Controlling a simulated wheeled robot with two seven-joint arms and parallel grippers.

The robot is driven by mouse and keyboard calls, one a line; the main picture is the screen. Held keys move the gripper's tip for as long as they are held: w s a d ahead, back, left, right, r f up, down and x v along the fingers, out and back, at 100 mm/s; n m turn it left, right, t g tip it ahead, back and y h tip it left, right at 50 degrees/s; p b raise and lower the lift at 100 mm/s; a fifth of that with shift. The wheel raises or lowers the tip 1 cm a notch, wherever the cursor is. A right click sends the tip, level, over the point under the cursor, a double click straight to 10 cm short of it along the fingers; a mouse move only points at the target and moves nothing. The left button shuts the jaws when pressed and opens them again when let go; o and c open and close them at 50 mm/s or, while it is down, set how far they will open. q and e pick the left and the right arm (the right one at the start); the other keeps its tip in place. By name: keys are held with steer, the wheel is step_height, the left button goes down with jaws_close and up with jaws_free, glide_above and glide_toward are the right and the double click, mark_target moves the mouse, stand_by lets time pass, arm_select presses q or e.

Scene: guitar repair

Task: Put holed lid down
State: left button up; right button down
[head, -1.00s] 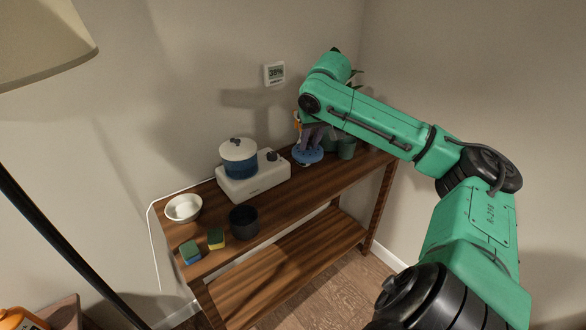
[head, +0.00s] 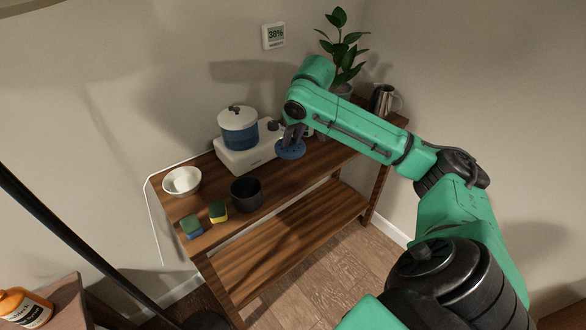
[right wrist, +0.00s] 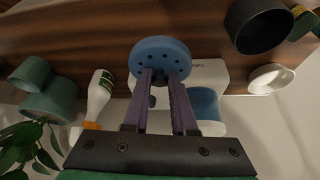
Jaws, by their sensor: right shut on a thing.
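The holed lid (head: 291,149) is a round blue disc with a ring of small dark holes. My right gripper (head: 294,134) is shut on it from above, and the lid hangs near the front right of the white hot plate. In the right wrist view, the lid (right wrist: 160,60) sits between the tips of the two purple-grey fingers (right wrist: 158,88), apparently held by its knob. Whether the lid touches the table (head: 279,186) cannot be told for certain; it looks raised. My left gripper is not in view.
A blue pot with a white lid (head: 238,131) stands on the hot plate (head: 247,158). A dark cup (head: 246,192), white bowl (head: 182,181) and two sponges (head: 218,211) are to the left. A plant (head: 345,50) and metal jug (head: 382,100) stand behind. The table right of the cup is bare.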

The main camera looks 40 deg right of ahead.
step_height(320, 180, down, 11)
steer(key=shift+b, duration=0.35)
steer(key=shift+w, duration=0.1)
steer(key=c, duration=0.7)
jaws_free()
steer(key=shift+r, duration=0.35)
steer(key=v, duration=1.1)
steer(key=shift+s+a+r+b, duration=0.1)
steer(key=shift+s+r+b, duration=0.05)
steer(key=shift+s+b, duration=0.2)
